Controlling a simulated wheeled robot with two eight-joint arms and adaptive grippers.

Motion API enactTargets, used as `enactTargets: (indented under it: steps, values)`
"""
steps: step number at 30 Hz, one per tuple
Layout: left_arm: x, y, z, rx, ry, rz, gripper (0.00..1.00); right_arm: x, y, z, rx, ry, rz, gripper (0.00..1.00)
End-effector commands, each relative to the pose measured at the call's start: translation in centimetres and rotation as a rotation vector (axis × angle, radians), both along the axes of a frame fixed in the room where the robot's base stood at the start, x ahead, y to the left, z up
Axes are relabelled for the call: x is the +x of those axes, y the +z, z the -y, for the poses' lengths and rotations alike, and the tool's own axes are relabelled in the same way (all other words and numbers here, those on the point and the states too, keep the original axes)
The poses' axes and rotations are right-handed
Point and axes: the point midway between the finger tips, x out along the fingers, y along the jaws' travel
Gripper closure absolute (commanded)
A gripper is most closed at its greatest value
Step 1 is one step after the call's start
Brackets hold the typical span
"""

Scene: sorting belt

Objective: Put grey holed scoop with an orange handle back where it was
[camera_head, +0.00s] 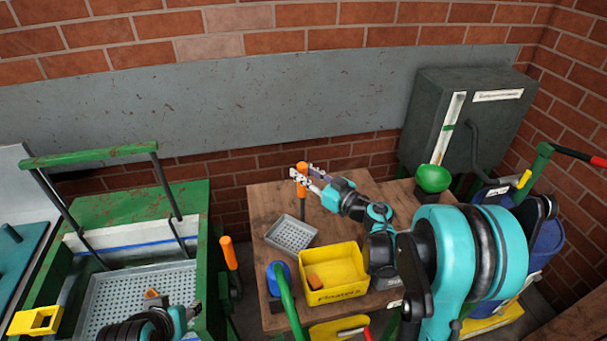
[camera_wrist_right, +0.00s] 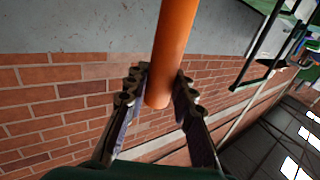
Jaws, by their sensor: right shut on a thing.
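The grey holed scoop (camera_head: 290,236) is at the wooden table's left part, its orange handle (camera_head: 302,207) rising upward from it. My right gripper (camera_head: 306,178) is shut on the upper part of that handle. In the right wrist view the orange handle (camera_wrist_right: 171,55) runs between the two fingers of the right gripper (camera_wrist_right: 158,105); the scoop's pan is out of that view. I cannot tell whether the pan touches the table. Part of my left gripper (camera_head: 182,316) shows low in the head view, over the sorting belt; its fingers are unclear.
A yellow bin (camera_head: 333,289) with an orange piece inside stands beside the pan on the wooden table (camera_head: 268,212). The green-framed belt (camera_head: 203,225) with a perforated tray (camera_head: 110,292) is at left.

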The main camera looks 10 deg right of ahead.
Motion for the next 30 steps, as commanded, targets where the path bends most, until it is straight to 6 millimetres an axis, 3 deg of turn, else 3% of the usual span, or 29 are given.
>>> enactTargets:
  steps: [3,4,6,18,30]
  values:
    - [0.0,-0.4,0.0,0.000,0.000,0.000,0.55,0.0,-0.3,0.0,0.001,0.000,-0.001,1.00]
    - [0.0,-0.3,0.0,0.000,0.000,0.000,0.55,0.0,-0.3,0.0,0.000,0.000,0.000,0.71]
    - [0.0,-0.2,0.0,0.000,0.000,0.000,0.55,0.0,-0.2,0.0,0.000,0.000,0.000,0.55]
    - [0.0,0.2,0.0,0.000,0.000,0.000,0.55,-0.2,0.2,0.2,0.000,-0.001,0.000,0.55]
    - [0.0,1.5,0.0,0.000,0.000,0.000,0.55,-7.0,0.2,4.8,0.000,-0.005,0.000,0.55]
